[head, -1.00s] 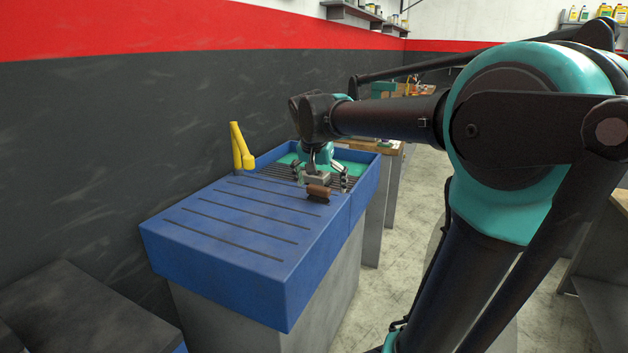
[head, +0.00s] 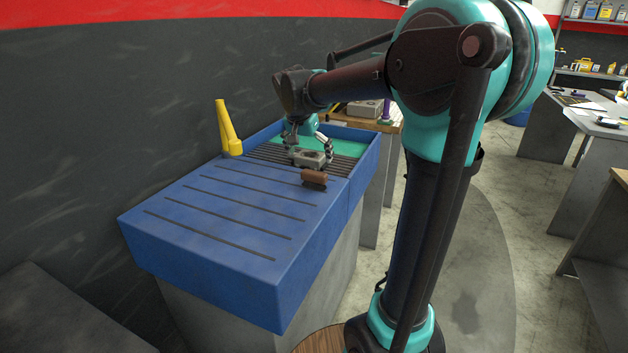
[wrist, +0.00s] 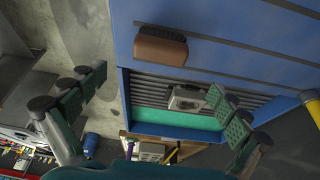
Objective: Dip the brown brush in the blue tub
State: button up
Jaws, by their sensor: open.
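The brown brush (head: 314,178) lies on the flat top of the blue tub (head: 200,250), near its right edge and just in front of the recessed basin. It also shows in the wrist view (wrist: 161,46), bristles against the blue surface. The basin holds green liquid (head: 345,146) and a dark slatted grate. My gripper (head: 310,148) is open and empty over the basin, behind the brush. In the wrist view its fingers (wrist: 150,115) are spread wide. A grey metal part (wrist: 188,98) lies on the grate between them in the picture.
A yellow spout (head: 228,128) stands at the tub's left edge by the wall. A wooden bench (head: 385,124) with a grey box (head: 364,108) and a purple item is behind the tub. The tub's slotted front top is clear.

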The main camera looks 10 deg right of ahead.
aim_at(314, 172)
jog(key=x, duration=0.8)
jog(key=shift+s+a+f, duration=0.1)
jog(key=shift+s+f, duration=0.1)
jog(key=shift+s, duration=0.05)
jog(key=c, duration=1.3)
jog(key=shift+r, duration=0.15)
notch_tip(314, 172, up, 20)
jog(key=shift+f, duration=0.1)
